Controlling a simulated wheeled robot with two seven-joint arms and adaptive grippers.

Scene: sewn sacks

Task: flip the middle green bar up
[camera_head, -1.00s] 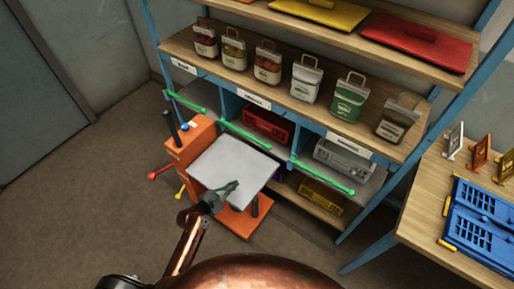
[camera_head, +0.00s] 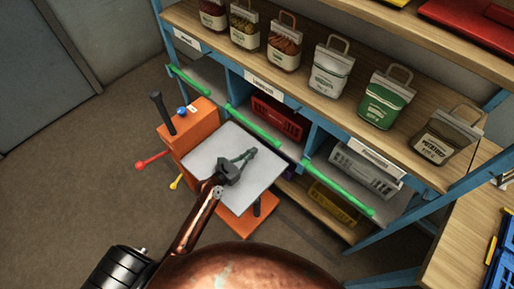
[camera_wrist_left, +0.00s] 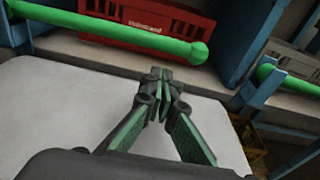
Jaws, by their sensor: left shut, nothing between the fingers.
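The middle green bar (camera_head: 261,132) runs across the front of the middle shelf compartment, level with the shelf that bears the red crate (camera_head: 276,119). In the left wrist view the bar (camera_wrist_left: 110,30) crosses the upper left, with its round end near the top middle. My left gripper (camera_head: 251,153) is shut and empty. It is above the white platform of the orange lift, in front of the bar and apart from it. The gripper's closed tips also show in the left wrist view (camera_wrist_left: 160,75), just below the bar. My right gripper is not in view.
Another green bar (camera_head: 338,188) lies to the right, before a grey crate (camera_head: 365,169), and a third (camera_head: 189,80) to the left. The lift's white platform (camera_head: 215,160) stands close under my gripper. Sacks such as the green one (camera_head: 386,99) line the shelf above.

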